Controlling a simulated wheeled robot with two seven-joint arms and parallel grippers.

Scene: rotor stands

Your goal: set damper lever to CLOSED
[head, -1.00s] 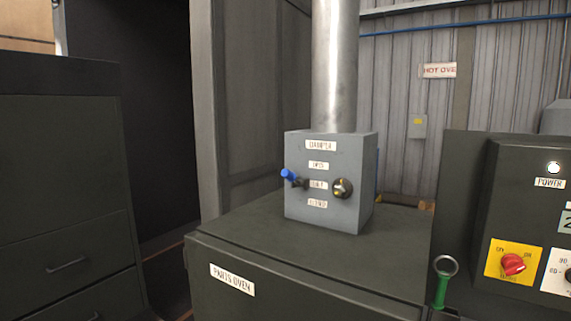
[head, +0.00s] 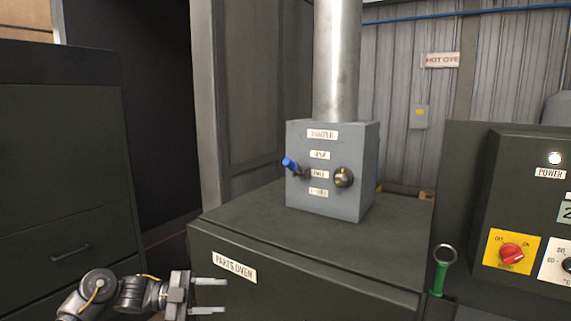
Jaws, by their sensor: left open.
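The damper box (head: 336,205) is a grey box on top of the parts oven, with a metal duct rising behind it. Its front carries a column of small labels, the top one reading DAMPER; the lower ones are blurred. The damper lever (head: 290,164) has a blue grip at the box's left side, pointing up and left from a dark pivot. A dark round knob (head: 344,177) sits right of the labels. My left gripper (head: 209,296) is open and empty, low in front of the oven, below and left of the lever and apart from it. My right gripper is not in view.
The parts oven (head: 300,262) has a dark flat top around the box. A control panel (head: 513,200) with a red switch (head: 512,253) stands at the right. A green-handled ring (head: 440,275) is beside it. A dark drawer cabinet (head: 60,170) stands at the left.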

